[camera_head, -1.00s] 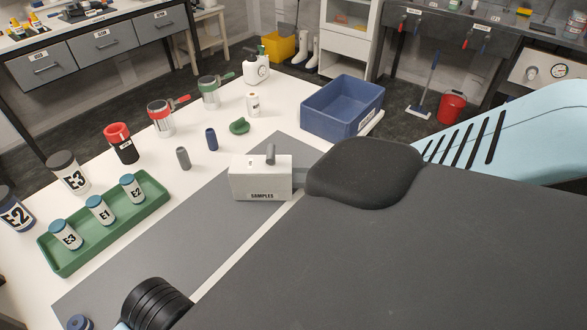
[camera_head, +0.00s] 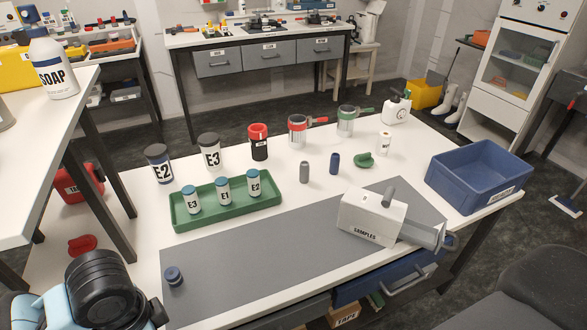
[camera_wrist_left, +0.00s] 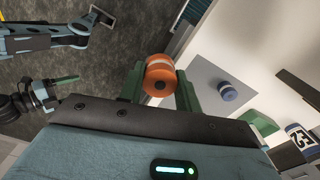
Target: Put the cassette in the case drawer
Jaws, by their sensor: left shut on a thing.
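The cassette seems to be the orange cylinder with a pale band (camera_wrist_left: 160,76) in the left wrist view. My left gripper (camera_wrist_left: 163,88) is shut on it between green fingers. In the head view only part of my left arm shows at the lower left; its gripper and the orange cylinder are out of that picture. The white SAMPLES case (camera_head: 371,218) stands on the grey mat. A grey tray-like drawer (camera_head: 424,234) sticks out of its right side. What looks like my right gripper (camera_wrist_left: 62,84), with a green finger, shows at the left wrist view's left edge; its opening is unclear.
A green tray (camera_head: 180,219) holds several labelled vials. A blue bin (camera_head: 480,170) stands at the right. An open blue bench drawer (camera_head: 365,286) sticks out below the case. The mat's middle is clear.

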